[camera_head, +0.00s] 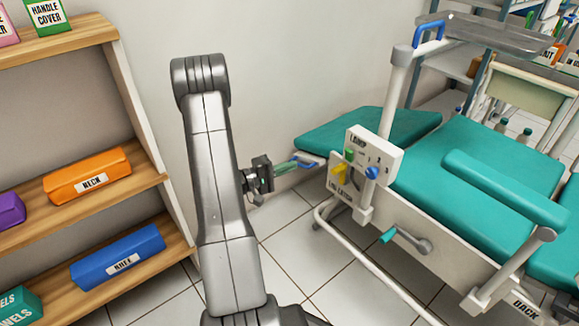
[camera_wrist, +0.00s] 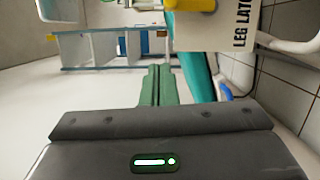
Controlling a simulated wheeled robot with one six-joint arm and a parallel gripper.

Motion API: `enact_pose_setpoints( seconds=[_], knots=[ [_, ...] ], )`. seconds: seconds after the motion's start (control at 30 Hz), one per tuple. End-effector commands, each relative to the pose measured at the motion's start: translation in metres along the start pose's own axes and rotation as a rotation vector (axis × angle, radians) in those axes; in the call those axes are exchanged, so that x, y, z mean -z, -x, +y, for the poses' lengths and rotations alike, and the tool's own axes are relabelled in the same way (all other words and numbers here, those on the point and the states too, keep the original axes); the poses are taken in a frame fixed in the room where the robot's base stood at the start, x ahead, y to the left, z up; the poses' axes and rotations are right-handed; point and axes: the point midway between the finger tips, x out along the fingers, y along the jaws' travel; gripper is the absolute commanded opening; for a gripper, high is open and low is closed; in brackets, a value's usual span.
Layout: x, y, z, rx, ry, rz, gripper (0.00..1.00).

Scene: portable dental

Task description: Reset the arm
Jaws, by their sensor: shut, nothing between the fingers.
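My grey arm rises in the middle of the head view and bends over at the top.
A teal dental chair (camera_head: 460,165) fills the right side, with a panel of coloured levers (camera_head: 352,170) beside my gripper. A wooden shelf (camera_head: 135,190) with an orange roll (camera_head: 75,180) and a blue roll (camera_head: 110,262) stands left. Some tiled floor (camera_head: 300,240) between is clear.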

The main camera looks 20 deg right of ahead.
Motion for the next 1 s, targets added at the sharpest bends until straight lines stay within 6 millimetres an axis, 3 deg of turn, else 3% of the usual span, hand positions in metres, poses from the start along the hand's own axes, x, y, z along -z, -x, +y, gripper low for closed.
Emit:
enact_pose_setpoints(
  seconds=[0.27,0.73,0.87,1.0],
  knots=[
    [0.000,-0.011,-0.002,0.000,-0.001,-0.002,0.00],
    [0.000,-0.089,-0.007,0.000,-0.002,-0.004,0.00],
    [-0.010,-0.108,-0.008,0.001,0.001,-0.004,0.00],
    [-0.006,-0.107,-0.009,-0.007,0.033,0.003,0.00]
  ],
)
